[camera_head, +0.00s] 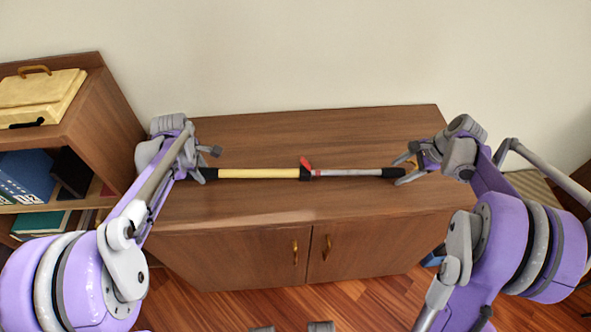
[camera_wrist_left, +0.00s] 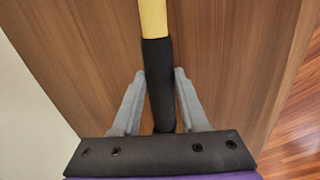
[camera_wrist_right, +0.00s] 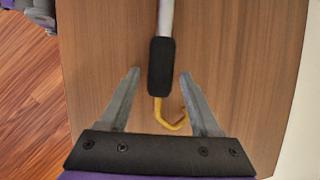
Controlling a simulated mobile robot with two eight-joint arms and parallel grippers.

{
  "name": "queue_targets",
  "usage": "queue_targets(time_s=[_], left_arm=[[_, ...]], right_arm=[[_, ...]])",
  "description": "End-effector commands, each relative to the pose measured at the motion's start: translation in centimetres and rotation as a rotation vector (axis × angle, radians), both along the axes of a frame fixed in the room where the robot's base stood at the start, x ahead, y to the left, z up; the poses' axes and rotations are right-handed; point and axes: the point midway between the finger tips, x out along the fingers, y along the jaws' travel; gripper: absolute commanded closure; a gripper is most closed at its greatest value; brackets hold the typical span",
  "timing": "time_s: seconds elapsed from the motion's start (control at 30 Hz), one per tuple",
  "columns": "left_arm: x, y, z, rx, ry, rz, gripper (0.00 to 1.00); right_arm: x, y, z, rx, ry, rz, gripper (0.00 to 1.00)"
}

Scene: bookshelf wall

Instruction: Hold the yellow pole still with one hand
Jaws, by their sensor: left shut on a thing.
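The yellow pole (camera_head: 258,173) lies level across the cabinet top, with a red clamp (camera_head: 306,164) at its middle and a thinner grey tube (camera_head: 350,172) running right. My left gripper (camera_head: 207,164) is shut on the black grip at the pole's left end; this grip (camera_wrist_left: 158,80) shows between its fingers in the left wrist view. My right gripper (camera_head: 399,170) is open at the other end. In the right wrist view, the black end grip (camera_wrist_right: 161,65) lies between its spread fingers with gaps on both sides. A yellow hook (camera_wrist_right: 172,118) sticks out of that end.
The brown cabinet (camera_head: 300,215) has a clear top apart from the pole. A bookshelf (camera_head: 110,110) with binders and a cream case (camera_head: 40,92) stands at the left. The wall is close behind. Wood floor (camera_head: 370,300) lies in front.

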Motion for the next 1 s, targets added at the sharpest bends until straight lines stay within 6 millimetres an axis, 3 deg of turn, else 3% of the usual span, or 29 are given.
queue_targets(time_s=[0.07,0.43,0.8,1.0], left_arm=[[0.0,0.0,0.0,0.0,0.0,0.0,1.0],[0.0,-0.1,0.0,-0.001,0.0,0.0,1.0],[0.0,-0.1,0.0,-0.002,0.0,0.0,1.0],[0.0,-0.1,0.0,-0.002,0.0,0.0,1.0]], right_arm=[[0.0,0.0,0.0,0.001,0.0,0.0,0.21],[-0.2,-0.3,0.8,0.001,0.001,0.001,0.21],[-1.7,-3.1,7.6,0.0,0.0,-0.002,0.21],[-2.3,-4.1,10.1,0.0,-0.001,-0.002,0.21]])
